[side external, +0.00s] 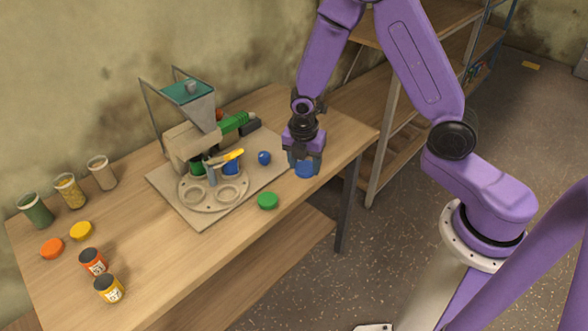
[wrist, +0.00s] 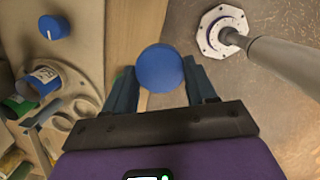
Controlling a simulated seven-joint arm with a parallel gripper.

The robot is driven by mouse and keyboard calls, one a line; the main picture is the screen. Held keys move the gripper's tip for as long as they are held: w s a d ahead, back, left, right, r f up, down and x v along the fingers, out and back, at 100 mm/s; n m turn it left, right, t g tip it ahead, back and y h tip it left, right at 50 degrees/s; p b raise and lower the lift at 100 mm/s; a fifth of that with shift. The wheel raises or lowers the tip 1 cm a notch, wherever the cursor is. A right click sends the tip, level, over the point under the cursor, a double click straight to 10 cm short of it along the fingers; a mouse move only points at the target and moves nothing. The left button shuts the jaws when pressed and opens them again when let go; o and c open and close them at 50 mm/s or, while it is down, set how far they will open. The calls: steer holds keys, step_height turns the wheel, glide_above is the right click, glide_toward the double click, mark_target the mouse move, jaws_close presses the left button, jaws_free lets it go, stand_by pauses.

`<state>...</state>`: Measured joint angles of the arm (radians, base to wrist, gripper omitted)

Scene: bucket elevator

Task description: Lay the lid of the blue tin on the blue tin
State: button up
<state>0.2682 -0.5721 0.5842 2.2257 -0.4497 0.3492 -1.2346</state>
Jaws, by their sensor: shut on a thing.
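My gripper (side external: 305,158) is shut on a round blue lid (side external: 305,170) and holds it near the right front edge of the bench. In the wrist view the lid (wrist: 160,70) lies flat-looking between the two fingers of my gripper (wrist: 162,85). The blue tin (side external: 231,166) stands in the round holder plate of the machine, left of my gripper, partly hidden by a yellow part above it. In the wrist view the blue tin (wrist: 42,79) shows a pale label and is to the left of the lid. The lid is apart from the tin.
A blue knob (side external: 264,157) sits on the machine's base between tin and gripper. A green lid (side external: 267,201) lies at the bench front. Orange (side external: 94,262) and yellow (side external: 109,289) tins, two loose lids and several filled jars stand left. A hopper (side external: 190,100) rises behind.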

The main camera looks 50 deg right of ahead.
steer(key=s+r, duration=0.4)
steer(key=s, duration=0.4)
steer(key=w+a+n, duration=0.1)
steer(key=w+a, duration=0.2)
steer(key=w, duration=0.6)
steer(key=w+a+n, duration=0.2)
steer(key=w+a, duration=0.1)
steer(key=w, duration=0.7)
steer(key=w+a+n, duration=0.1)
steer(key=w+a, duration=0.2)
steer(key=w, duration=0.6)
steer(key=shift+w+f+n, duration=0.1)
steer(key=shift+w+n, duration=0.05)
steer(key=shift+n, duration=0.15)
steer(key=shift+f, duration=2.25)
steer(key=shift+f, duration=0.65)
steer(key=o, duration=1.1)
